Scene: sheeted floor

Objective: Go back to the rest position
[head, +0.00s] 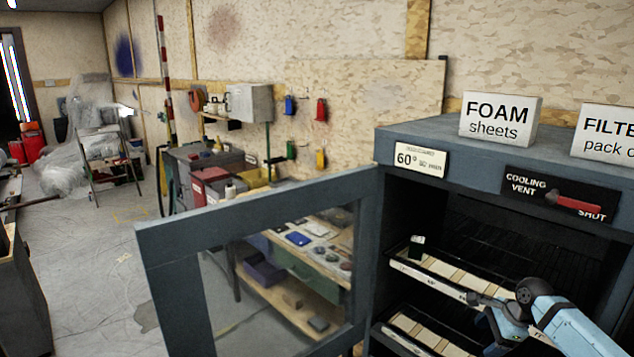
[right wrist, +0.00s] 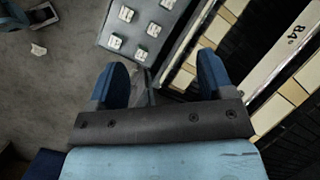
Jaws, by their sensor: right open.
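My right arm (head: 545,310) reaches in from the lower right of the head view, in front of the open grey cabinet (head: 395,145). Its gripper is partly hidden there, near the cabinet's slatted shelves. In the right wrist view my right gripper (right wrist: 163,82) has its two blue fingers spread apart, with nothing seen held between them. Cream shelf slats (right wrist: 237,8) lie beyond and beside the right finger. I cannot tell whether the fingers touch a shelf. My left gripper is in neither view.
The cabinet's glazed door (head: 155,240) stands open to the left. A small dark block with a pale top (head: 416,246) sits on the upper shelf (head: 440,285). A grey panel with several white blocks (right wrist: 135,28) shows in the wrist view. Open floor (head: 85,260) lies at left.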

